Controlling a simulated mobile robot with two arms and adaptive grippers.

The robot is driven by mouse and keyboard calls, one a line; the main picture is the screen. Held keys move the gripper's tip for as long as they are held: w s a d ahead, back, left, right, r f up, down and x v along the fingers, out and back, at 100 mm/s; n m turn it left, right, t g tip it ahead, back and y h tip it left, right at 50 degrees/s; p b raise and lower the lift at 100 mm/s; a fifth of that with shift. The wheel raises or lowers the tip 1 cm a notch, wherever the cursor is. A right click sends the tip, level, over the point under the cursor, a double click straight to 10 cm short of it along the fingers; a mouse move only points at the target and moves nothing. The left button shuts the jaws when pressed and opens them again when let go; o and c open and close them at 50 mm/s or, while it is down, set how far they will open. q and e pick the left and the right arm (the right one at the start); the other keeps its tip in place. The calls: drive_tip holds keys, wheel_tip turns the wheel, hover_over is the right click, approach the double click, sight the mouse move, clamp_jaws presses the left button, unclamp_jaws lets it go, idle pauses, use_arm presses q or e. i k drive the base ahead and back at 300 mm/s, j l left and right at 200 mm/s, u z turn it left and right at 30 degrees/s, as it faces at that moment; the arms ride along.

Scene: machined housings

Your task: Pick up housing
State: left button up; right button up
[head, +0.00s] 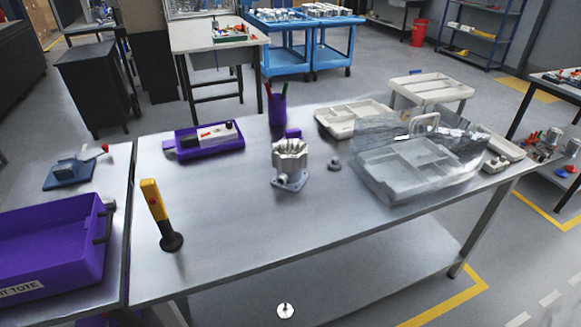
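A silver machined housing (290,165) stands upright on the metal table (240,225), near its middle. It has a ribbed round body on a flat flanged base, with a short side port at the lower left. Nothing touches it. Neither of my grippers shows in the head view. More silver parts that look like housings (282,15) sit on the blue carts in the background, too small to make out well.
A purple tray (185,143) and purple cup (277,108) stand behind the housing. A small grey ring part (334,163) and a clear compartment box (412,168) are to its right. A yellow-handled upright tool (155,200) and purple tote (55,245) are left. The table's front is clear.

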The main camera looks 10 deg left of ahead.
sight(289, 157)
drive_tip(key=j+z, duration=0.35)
drive_tip(key=j, duration=0.15)
drive_tip(key=k+j+z, duration=0.1)
drive_tip(key=j+z, duration=0.25)
drive_tip(key=j, duration=0.15)
